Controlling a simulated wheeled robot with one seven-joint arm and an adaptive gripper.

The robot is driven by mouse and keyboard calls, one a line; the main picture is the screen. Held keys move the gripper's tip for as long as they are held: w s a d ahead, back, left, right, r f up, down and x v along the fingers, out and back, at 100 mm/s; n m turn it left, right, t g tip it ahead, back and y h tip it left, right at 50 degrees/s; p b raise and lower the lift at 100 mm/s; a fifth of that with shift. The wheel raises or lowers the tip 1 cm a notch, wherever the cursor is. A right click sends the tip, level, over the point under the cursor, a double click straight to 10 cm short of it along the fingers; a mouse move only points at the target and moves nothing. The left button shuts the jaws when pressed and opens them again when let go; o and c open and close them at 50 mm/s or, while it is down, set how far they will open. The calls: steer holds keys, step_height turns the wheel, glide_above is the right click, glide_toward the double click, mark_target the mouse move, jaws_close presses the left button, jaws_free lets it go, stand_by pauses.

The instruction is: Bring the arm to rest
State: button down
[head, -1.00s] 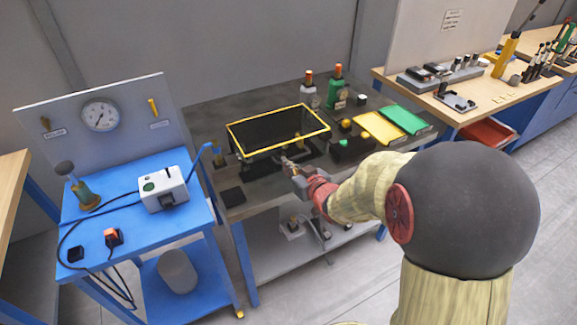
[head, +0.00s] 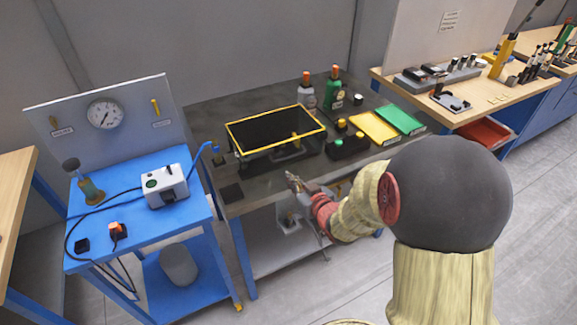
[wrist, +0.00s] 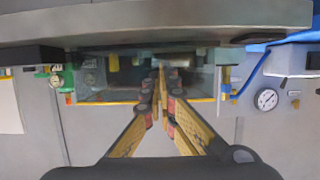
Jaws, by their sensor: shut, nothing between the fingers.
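My gripper (head: 292,181) is in front of the grey bench, near its front edge, below and apart from the yellow-rimmed dark bin (head: 233,136). Its fingers are shut and empty. In the wrist view my gripper (wrist: 160,75) shows as two long fingers whose tips come together, with nothing between them. My arm reaches in from the right of the head view, its red wrist part beside the bench front. The wrist picture appears upside down, with the bench (wrist: 150,25) across its top.
A blue cart (head: 100,225) with a white box (head: 164,186) and cables stands left of the bench. A wooden workbench (head: 500,105) is further right. Open floor lies in front.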

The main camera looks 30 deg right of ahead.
steer(key=shift+s+f, duration=0.75)
steer(key=shift+f, duration=0.15)
steer(key=s+d+f+g+h, duration=0.25)
steer(key=s+f+g, duration=0.3)
steer(key=f, duration=0.35)
steer(key=s+d+r+m+g, duration=0.2)
steer(key=s+g, duration=0.1)
steer(key=s, duration=0.4)
steer(key=s+a+r+n+y, duration=0.1)
steer(key=s+a+r, duration=0.5)
steer(key=r, duration=0.6)
steer(key=s+a+r+n+y, duration=0.1)
steer(key=s+a+r, duration=0.4)
steer(key=a+r, duration=0.5)
step_height(320, 180, up, 2)
steer(key=shift+s+a+r, duration=0.15)
steer(key=shift+s+a, duration=0.25)
